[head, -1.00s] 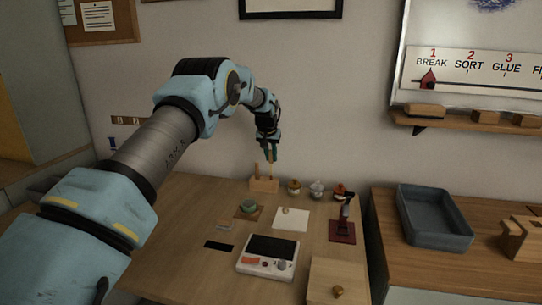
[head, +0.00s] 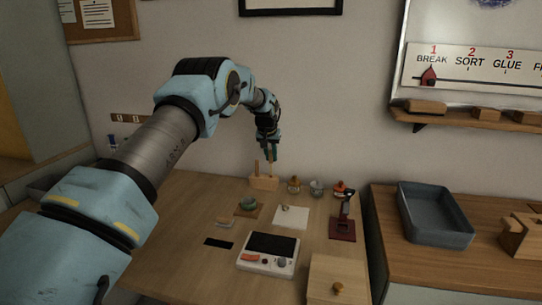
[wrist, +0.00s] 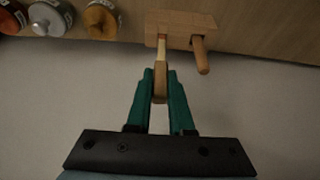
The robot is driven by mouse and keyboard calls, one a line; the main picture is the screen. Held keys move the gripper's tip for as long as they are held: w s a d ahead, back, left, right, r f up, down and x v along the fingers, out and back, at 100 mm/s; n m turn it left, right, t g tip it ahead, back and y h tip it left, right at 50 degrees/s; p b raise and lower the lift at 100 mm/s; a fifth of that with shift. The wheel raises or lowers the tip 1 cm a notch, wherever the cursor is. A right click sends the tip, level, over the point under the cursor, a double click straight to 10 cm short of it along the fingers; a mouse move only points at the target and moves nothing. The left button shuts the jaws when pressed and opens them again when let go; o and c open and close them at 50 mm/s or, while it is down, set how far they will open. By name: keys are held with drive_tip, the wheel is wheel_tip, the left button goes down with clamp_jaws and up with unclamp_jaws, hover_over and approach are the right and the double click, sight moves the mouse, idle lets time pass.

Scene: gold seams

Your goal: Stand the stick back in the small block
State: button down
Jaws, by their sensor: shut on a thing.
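The small wooden block (head: 265,184) stands at the back of the table near the wall. A wooden peg (head: 257,168) rises from its left part; in the wrist view this peg (wrist: 200,56) is right of the stick. My gripper (head: 271,156) is above the block's right part, pointing down. In the wrist view my gripper (wrist: 161,76) is shut on the stick (wrist: 161,88), which has a pale lower section. The stick is about upright and its far end meets the block (wrist: 181,24) in the picture. I cannot tell whether the tip is inside a hole.
Several small jars (head: 317,188) stand close to the right of the block. A round green item (head: 248,204), a white sheet (head: 291,217), a dark red stand (head: 342,229) and a white device (head: 268,254) are nearer. The wall is close behind.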

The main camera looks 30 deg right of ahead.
drive_tip(key=shift+f+b, duration=0.8)
drive_tip(key=shift+f, duration=0.9)
idle(0.8)
idle(0.3)
drive_tip(key=c, duration=0.7)
unclamp_jaws()
drive_tip(key=shift+r, duration=0.1)
drive_tip(key=shift+p+v, duration=0.75)
drive_tip(key=shift+v, duration=1.7)
